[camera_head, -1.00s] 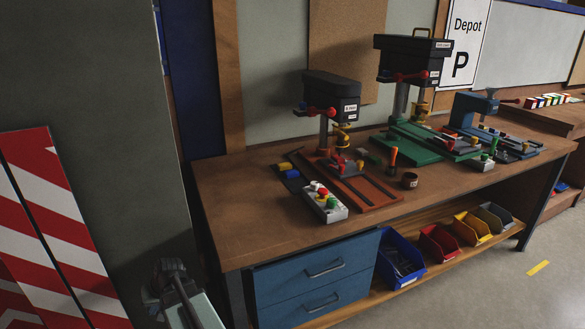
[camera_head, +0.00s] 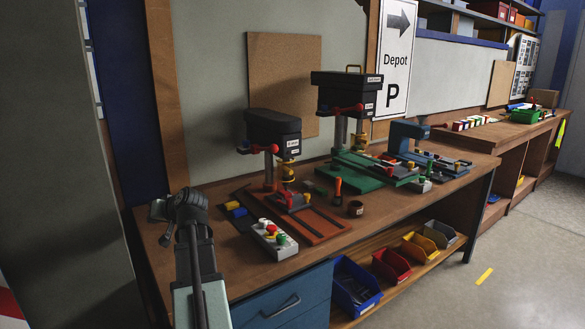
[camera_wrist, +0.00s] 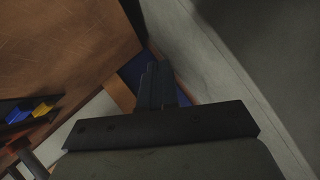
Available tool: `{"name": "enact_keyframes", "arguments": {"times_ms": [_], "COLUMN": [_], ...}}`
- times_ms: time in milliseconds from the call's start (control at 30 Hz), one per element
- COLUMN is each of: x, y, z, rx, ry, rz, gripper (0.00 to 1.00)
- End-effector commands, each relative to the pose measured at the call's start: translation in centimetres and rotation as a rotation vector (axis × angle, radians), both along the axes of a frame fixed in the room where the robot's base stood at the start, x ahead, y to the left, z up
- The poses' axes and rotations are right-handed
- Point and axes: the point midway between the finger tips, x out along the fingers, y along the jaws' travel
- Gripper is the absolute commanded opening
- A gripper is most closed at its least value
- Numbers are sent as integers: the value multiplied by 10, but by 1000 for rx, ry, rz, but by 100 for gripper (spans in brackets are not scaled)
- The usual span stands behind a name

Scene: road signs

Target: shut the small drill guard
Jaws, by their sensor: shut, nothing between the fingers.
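The small drill (camera_head: 272,128) stands on the bench with a black head, a red-handled lever and a red-brown base (camera_head: 310,225). A yellow part (camera_head: 288,172), which looks like its guard, hangs under the head around the spindle; I cannot tell how far it is open. My gripper (camera_head: 160,211) is at the left end of the bench, left of the drill and apart from it. In the wrist view my gripper (camera_wrist: 156,85) shows its dark fingers together with nothing between them.
A control box with coloured buttons (camera_head: 273,240) sits in front of the drill. A larger green-based drill (camera_head: 345,95) and a blue machine (camera_head: 408,135) stand to the right. Blue and yellow blocks (camera_head: 236,209) lie between my gripper and the drill. The bench's left end (camera_head: 155,235) is mostly bare.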

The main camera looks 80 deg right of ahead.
Motion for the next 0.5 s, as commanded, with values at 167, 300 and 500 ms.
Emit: {"name": "enact_keyframes", "arguments": {"times_ms": [167, 300, 500], "x": [-48, -93, -168], "y": [-76, -129, -200], "z": [34, 50, 71], "rx": [-69, -117, -182], "ry": [19, 55, 113], "rz": [-37, -54, -72], "gripper": [0, 0, 0]}}
